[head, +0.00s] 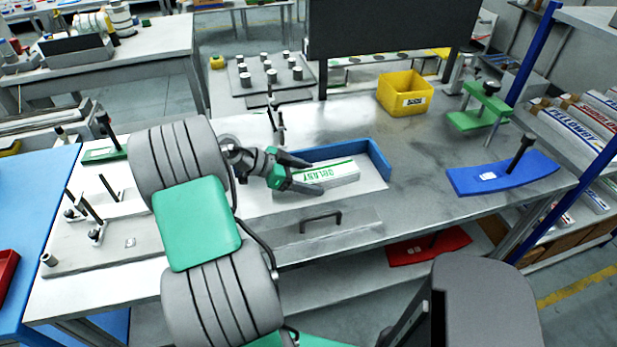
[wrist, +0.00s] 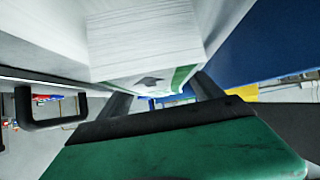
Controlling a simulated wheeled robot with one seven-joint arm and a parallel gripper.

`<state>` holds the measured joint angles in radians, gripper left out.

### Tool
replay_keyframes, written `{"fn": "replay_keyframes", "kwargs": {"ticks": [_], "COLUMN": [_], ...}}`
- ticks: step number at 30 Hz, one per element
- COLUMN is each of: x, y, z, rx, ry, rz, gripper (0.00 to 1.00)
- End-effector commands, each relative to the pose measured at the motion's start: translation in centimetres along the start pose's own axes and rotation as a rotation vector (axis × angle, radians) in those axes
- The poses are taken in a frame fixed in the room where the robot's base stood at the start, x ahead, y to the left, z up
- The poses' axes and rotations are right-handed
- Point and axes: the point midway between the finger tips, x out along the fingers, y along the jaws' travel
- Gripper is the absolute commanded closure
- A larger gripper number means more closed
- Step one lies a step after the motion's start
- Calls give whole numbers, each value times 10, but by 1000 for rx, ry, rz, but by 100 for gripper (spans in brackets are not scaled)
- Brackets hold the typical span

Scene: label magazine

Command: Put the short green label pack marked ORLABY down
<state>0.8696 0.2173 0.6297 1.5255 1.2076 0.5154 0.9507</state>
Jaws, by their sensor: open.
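The short green-and-white label pack marked ORLABY (head: 326,176) lies on a pale plate on the workbench, inside the corner of a blue angled stop (head: 378,158). In the wrist view the pack (wrist: 145,42) shows as a white stack of sheets with a green band near its end. My gripper (head: 318,177) is open at the pack's left end in the head view. Its fingers reach toward the pack, one on each side in the wrist view. I cannot tell whether either finger touches it. The blue stop also shows in the wrist view (wrist: 265,45).
A black handle (head: 321,220) stands up from the grey front panel near the plate. A yellow bin (head: 405,94), a green fixture (head: 478,118) and a blue curved plate (head: 502,174) are on the bench to the right. Bare bench lies between.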

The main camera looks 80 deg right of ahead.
Motion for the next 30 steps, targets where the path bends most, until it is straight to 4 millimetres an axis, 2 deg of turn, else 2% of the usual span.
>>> {"fn": "replay_keyframes", "kwargs": {"ticks": [5, 12, 16, 20, 30], "x": [-20, -83, -111, -121, -121], "y": [-2, -2, -1, 0, 0], "z": [0, 0, -5, -3, -2], "rx": [0, 0, -2, -1, 0], "ry": [0, -1, 0, 0, 0], "rz": [-5, -6, -3, 0, 0], "gripper": [25, 25, 25, 25, 25]}}
